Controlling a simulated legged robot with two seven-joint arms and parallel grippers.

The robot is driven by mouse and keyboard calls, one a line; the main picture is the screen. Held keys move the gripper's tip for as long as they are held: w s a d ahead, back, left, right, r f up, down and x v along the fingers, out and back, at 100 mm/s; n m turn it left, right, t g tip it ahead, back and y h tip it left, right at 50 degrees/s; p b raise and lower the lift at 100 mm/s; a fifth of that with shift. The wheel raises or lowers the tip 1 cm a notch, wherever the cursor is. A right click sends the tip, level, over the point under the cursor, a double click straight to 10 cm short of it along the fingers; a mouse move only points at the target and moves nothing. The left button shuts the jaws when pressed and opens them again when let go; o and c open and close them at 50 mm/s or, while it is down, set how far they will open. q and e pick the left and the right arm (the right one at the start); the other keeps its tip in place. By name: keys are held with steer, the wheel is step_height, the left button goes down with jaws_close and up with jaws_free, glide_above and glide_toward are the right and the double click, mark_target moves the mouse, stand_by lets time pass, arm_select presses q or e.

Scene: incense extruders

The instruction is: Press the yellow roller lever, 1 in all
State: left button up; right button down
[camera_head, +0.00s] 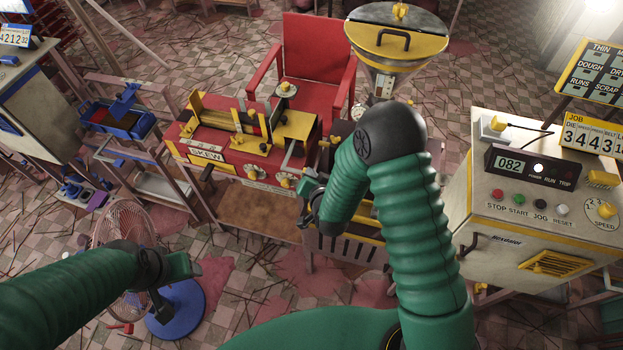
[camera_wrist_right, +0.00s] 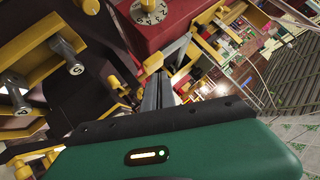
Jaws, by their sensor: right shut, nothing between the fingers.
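My right gripper (camera_head: 308,190) is shut and empty, just below the right end of the red machine (camera_head: 220,150). In the right wrist view its closed fingers (camera_wrist_right: 160,90) point up at a short yellow lever-like bar (camera_wrist_right: 153,62), which lies very close to the fingertips. I cannot tell whether they touch, nor for certain that this bar is the roller lever. In the head view my right arm hides part of that area. My left gripper (camera_head: 182,267) is at the lower left, away from the machines; its fingers do not show clearly.
A white control box (camera_head: 540,200) with buttons stands at the right. A hopper (camera_head: 395,45) and red chair (camera_head: 318,65) are behind. A fan (camera_head: 122,225) stands near my left arm. In the wrist view, yellow frames and knobs (camera_wrist_right: 70,68) crowd the left side.

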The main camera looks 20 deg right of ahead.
arm_select(q)
steer(key=shift+a+f+b, duration=0.15)
steer(key=shift+a+f, duration=0.1)
steer(key=shift+a, duration=0.35)
steer(key=shift+a+f+b, duration=0.15)
steer(key=shift+a+f, duration=0.1)
steer(key=shift+a, duration=0.35)
arm_select(e)
steer(key=shift+w+a+f, duration=0.1)
steer(key=shift+a, duration=1.1)
arm_select(q)
steer(key=shift+d, duration=0.35)
arm_select(e)
steer(key=shift+d+f, duration=0.1)
steer(key=shift+d, duration=0.2)
arm_select(q)
steer(key=shift+a+f+b, duration=0.25)
steer(key=shift+b, duration=0.1)
arm_select(e)
steer(key=shift+a+f, duration=0.2)
steer(key=shift+f, duration=0.05)
